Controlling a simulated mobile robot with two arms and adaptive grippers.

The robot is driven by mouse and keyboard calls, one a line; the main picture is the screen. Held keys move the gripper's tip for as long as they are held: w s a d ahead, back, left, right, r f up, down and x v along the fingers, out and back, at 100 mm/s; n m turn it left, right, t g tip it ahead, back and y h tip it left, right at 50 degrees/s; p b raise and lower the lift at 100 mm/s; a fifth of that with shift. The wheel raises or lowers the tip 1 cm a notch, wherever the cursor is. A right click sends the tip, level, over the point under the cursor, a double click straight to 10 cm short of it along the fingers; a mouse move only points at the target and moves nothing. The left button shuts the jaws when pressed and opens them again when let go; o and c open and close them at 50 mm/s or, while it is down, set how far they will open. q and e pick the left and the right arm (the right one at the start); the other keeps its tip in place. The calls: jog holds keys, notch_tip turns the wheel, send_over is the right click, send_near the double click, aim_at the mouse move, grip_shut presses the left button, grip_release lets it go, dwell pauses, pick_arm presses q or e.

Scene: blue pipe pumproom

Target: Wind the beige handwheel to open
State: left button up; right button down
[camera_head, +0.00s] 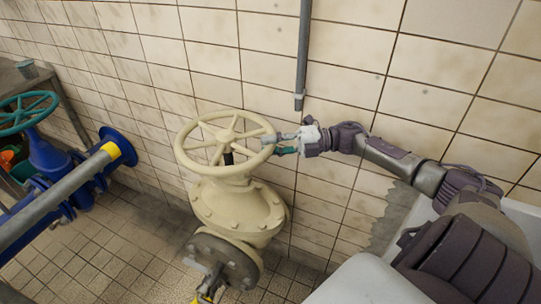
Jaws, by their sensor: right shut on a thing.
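The beige handwheel (187,159) sits on top of a beige valve body (240,205) in the middle of the head view. It is a round spoked wheel, tilted a little toward me, with a dark stem under its hub. My right arm comes in from the right. My right gripper (271,145) is shut on the right side of the handwheel's rim, with fingers on either side of it. The fingers hide that short part of the rim. My left gripper is not in view.
A teal handwheel (27,112) on blue pipework stands at the left, with a grey pipe (60,192) running beside it. A tiled wall (340,90) stands close behind the valve, and a vertical grey conduit (303,50) hangs on it. Tiled floor (90,260) is open at lower left.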

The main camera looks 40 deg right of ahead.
jog(key=shift+w+d+g+b, duration=0.2)
jog(key=shift+d+g+b, duration=0.1)
jog(key=c, duration=0.9)
grip_release()
